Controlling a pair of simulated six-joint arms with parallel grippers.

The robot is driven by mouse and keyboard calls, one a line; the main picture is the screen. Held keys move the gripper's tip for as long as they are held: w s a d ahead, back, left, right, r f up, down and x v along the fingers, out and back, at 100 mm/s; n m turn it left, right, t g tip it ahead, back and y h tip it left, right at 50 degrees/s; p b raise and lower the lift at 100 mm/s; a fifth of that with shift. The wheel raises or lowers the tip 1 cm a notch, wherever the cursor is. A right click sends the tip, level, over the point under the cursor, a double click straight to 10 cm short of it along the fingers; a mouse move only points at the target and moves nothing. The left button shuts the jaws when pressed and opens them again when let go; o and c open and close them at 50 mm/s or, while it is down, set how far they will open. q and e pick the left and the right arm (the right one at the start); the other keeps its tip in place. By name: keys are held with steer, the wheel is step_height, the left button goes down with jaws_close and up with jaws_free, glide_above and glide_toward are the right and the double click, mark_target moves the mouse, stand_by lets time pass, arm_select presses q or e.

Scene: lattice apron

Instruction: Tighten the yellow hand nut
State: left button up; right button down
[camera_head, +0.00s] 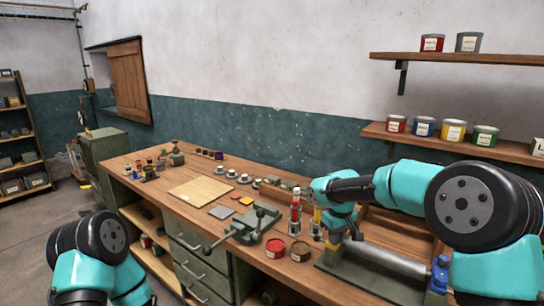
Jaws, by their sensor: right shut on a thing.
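My right gripper (345,236) points down at the left end of a grey cylinder (388,261) on a green stand (372,281), at the bench's front right. A small yellow-topped upright thing (317,216) shows just left of the gripper. A blue knob-like part (439,270) sits at the cylinder's right end. My left arm shows at the lower left, with its gripper out of view.
A green vise (246,226), a red tin (275,248), a brown tin (300,251) and a red bottle (295,213) crowd the space left of the stand. A wooden board (201,190) lies farther left on the bench. Shelves with paint tins (453,131) hang at the right.

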steer(key=shift+s+f+g, duration=0.3)
steer(key=shift+s+f, duration=0.15)
steer(key=shift+f, duration=0.25)
step_height(320, 180, up, 6)
steer(key=shift+w+r, duration=0.15)
steer(key=shift+r, duration=0.1)
steer(key=shift+d, duration=0.1)
steer(key=shift+w+d+r, duration=0.5)
steer(key=shift+w+d, duration=0.05)
steer(key=shift+d, duration=0.25)
steer(key=shift+f, duration=0.1)
